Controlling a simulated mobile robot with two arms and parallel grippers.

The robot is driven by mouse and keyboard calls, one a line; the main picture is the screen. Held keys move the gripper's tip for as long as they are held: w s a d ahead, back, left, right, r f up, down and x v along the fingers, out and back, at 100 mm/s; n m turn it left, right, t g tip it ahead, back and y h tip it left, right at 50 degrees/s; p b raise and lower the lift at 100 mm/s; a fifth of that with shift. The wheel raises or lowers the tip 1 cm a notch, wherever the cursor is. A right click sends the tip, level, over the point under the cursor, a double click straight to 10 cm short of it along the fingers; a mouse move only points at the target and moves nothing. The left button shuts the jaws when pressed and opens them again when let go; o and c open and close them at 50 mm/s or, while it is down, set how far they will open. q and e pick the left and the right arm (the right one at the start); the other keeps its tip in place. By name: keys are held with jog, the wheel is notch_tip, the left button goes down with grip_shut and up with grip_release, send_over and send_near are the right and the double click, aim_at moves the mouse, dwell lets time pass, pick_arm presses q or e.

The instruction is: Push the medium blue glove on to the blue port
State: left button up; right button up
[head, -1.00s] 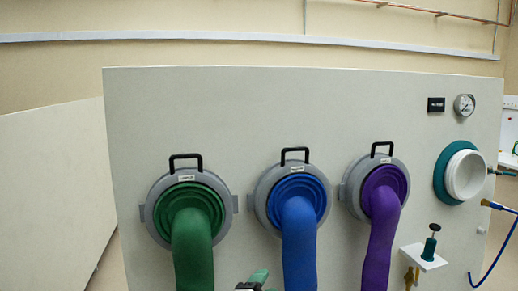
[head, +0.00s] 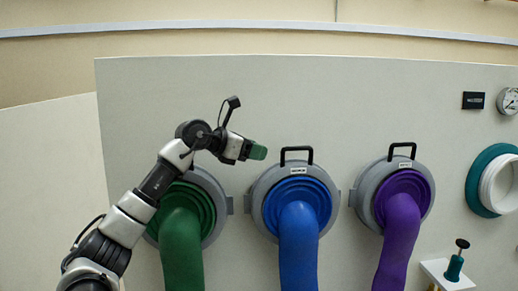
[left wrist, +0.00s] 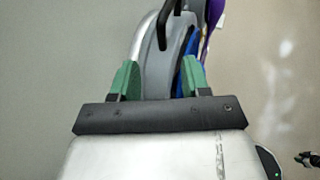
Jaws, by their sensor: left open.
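The blue glove (head: 298,245) hangs from the blue port (head: 262,190), a grey ring with a black handle on top, in the middle of the panel. Blue ribbed rings show inside the grey ring. My left gripper (head: 258,152) has green fingertips and is up at the left of the blue port's handle, above the gap between the green and blue ports. In the left wrist view my left gripper (left wrist: 159,80) is open and empty, with the blue port's grey ring (left wrist: 150,50) beyond the fingers.
A green glove (head: 181,250) on its port is partly behind my left arm. A purple glove (head: 398,240) hangs on the port to the right.

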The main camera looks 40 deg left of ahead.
aim_at(282, 153)
pick_arm(q)
jog(key=p+x, duration=0.4)
jog(key=x, duration=0.5)
jog(key=shift+d+p, duration=0.1)
jog(key=shift+p, duration=0.2)
jog(key=shift+w+d+f, duration=0.1)
jog(key=shift+w+f, duration=0.05)
jog(key=shift+w, duration=0.15)
grip_shut()
jog(key=c, duration=0.6)
grip_release()
grip_shut()
jog(key=shift+c, duration=0.4)
grip_release()
grip_shut()
